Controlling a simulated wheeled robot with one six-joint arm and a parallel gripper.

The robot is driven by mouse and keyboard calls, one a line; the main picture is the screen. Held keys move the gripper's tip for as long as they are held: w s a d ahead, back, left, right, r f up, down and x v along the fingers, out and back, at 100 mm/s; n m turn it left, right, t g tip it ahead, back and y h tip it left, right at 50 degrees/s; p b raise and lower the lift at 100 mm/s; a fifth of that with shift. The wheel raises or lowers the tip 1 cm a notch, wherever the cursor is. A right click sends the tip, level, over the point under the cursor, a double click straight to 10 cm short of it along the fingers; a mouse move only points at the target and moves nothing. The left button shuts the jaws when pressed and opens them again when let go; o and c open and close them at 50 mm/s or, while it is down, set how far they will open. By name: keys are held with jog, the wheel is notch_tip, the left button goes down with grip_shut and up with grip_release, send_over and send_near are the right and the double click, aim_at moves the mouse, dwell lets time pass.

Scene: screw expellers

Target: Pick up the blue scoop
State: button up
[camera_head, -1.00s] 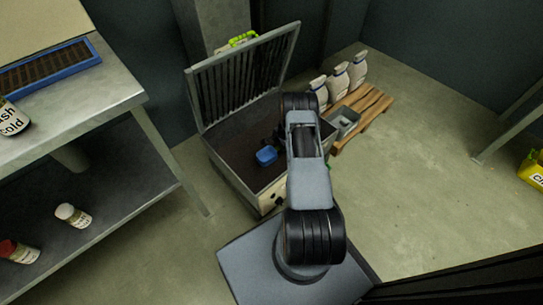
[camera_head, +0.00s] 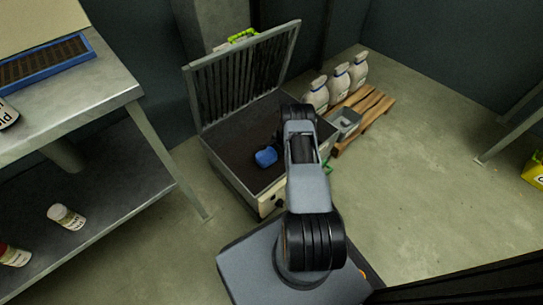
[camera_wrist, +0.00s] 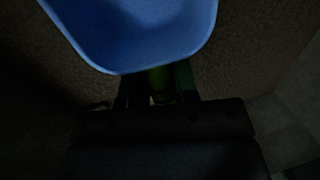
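The blue scoop (camera_head: 265,157) is over the dark contents of an open metal case (camera_head: 240,182); I cannot tell whether it rests on them. Its blue bowl (camera_wrist: 145,25) fills the top of the wrist view. A green part (camera_wrist: 161,82), seemingly its handle, runs from the bowl down between my fingers. My gripper (camera_wrist: 159,92) has one dark finger on each side of that green part. The picture is too dark to show whether both fingers press on it. In the head view my arm hides most of the gripper.
The case's slatted lid (camera_head: 245,75) stands open behind. Right of the case are a grey tray (camera_head: 346,122), a wooden pallet (camera_head: 372,108) and several pale sacks (camera_head: 338,83). A metal shelf table (camera_head: 100,105) stands at left.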

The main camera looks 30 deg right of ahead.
grip_shut()
